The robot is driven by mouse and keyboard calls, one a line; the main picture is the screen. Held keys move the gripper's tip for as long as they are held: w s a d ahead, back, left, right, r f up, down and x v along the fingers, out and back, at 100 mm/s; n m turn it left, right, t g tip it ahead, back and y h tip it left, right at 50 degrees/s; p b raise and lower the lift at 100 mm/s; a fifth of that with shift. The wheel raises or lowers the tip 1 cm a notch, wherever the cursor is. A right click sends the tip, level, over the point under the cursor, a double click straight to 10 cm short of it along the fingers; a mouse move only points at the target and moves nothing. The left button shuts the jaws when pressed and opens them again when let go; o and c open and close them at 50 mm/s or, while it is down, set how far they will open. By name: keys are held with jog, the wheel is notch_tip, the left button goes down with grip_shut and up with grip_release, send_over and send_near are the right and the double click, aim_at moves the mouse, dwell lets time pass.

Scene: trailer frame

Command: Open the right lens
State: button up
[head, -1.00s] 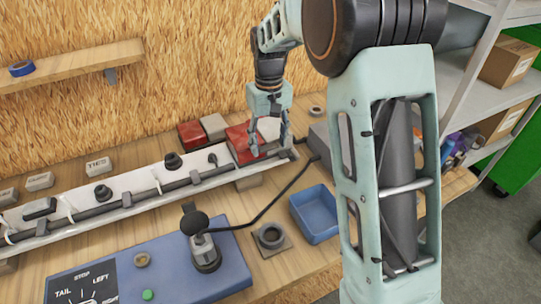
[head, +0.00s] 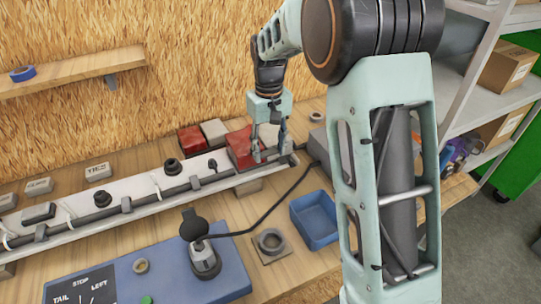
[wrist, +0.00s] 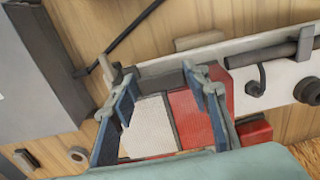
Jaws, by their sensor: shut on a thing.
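The right lens (wrist: 147,123), with a white part beside a red part, lies on the right end of the lamp beam. In the wrist view, my gripper (wrist: 162,84) has its two blue fingers on either side of the white part. In the head view, my gripper (head: 270,153) points down onto the lens, and the red part (head: 238,149) shows to its left. The jaws are shut on the lens. The fingers hide the contact edges, and I cannot tell whether the lens has lifted or tilted.
The white beam (head: 150,211) runs left with a dark cable and several dark fittings. A blue tray (head: 314,219), a ring on a plate (head: 270,243) and a blue control box (head: 170,275) stand in front. A grey box (wrist: 38,70) is beside the gripper.

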jog(key=shift+w+a+r+p, duration=0.1)
jog(key=shift+w+r+p, duration=0.15)
jog(key=shift+r+p, duration=0.45)
jog(key=shift+w+a+r+p, duration=0.15)
jog(key=shift+w+r+p, duration=0.15)
jog(key=shift+r+p, duration=0.3)
jog(key=shift+w+a+r+p, duration=0.1)
jog(key=shift+w+r+p, duration=0.15)
jog(key=shift+r+p, duration=0.45)
jog(key=shift+w+a+r+p, duration=0.2)
jog(key=shift+w+r+p, duration=0.25)
jog(key=shift+r+p, duration=0.35)
jog(key=shift+w+a+r+p, duration=0.2)
jog(key=shift+w+r+p, duration=0.25)
jog(key=shift+p, duration=0.15)
jog(key=shift+w+a+r+p, duration=0.15)
jog(key=shift+w+r+p, duration=0.3)
jog(key=shift+p, duration=0.1)
jog(key=shift+w+a+r, duration=0.25)
jog(key=shift+w+r, duration=0.1)
jog(key=shift+w, duration=0.25)
jog(key=shift+w+a+r, duration=0.25)
jog(key=shift+w+r, duration=0.15)
jog(key=shift+w, duration=0.15)
jog(key=shift+w+a+r, duration=0.25)
jog(key=shift+w+r, duration=0.1)
jog(key=shift+w, duration=0.25)
